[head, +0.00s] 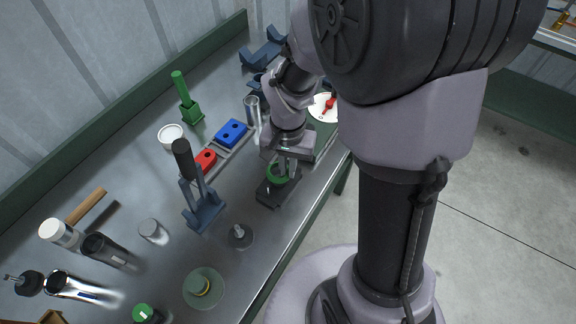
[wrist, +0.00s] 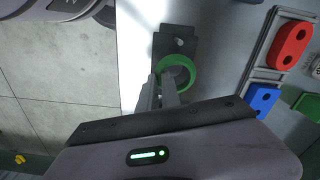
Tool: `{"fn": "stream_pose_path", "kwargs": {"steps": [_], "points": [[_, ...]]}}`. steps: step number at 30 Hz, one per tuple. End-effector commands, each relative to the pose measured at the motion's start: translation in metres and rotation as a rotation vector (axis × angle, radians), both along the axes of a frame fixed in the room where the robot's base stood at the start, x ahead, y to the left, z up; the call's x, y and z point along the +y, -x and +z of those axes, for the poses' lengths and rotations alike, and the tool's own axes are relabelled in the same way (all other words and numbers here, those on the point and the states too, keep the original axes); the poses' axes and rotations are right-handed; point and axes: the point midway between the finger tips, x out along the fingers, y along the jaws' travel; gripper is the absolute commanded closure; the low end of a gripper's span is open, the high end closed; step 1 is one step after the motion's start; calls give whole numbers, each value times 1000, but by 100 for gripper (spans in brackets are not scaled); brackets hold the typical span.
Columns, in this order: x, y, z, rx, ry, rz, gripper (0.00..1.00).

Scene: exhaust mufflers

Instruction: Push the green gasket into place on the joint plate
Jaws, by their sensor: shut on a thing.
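The green gasket (head: 275,178) is a ring over the dark joint plate (head: 267,196) near the table's front edge. My gripper (head: 286,172) points down from above and is shut on the gasket's rim. In the wrist view, the gasket (wrist: 192,79) overlaps the near part of the joint plate (wrist: 175,35), and a small light stud shows on the plate beyond the ring. The fingers (wrist: 166,88) are at the ring's left side. The near part of the plate is partly hidden by the ring and fingers. I cannot tell whether the gasket touches the plate.
A holder with a red block (head: 204,161) and a blue block (head: 231,132) lies left of my gripper. A blue stand (head: 205,212) with a black-handled tool is nearer. A disc with a stud (head: 240,237) lies in front. The table edge is close on the right.

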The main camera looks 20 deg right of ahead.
Motion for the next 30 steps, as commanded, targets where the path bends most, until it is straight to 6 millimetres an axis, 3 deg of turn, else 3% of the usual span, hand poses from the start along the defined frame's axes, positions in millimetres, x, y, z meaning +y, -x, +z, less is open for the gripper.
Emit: {"fn": "stream_pose_path", "kwargs": {"steps": [30], "points": [[0, 0, -32, 0, 0, 0, 100]]}}
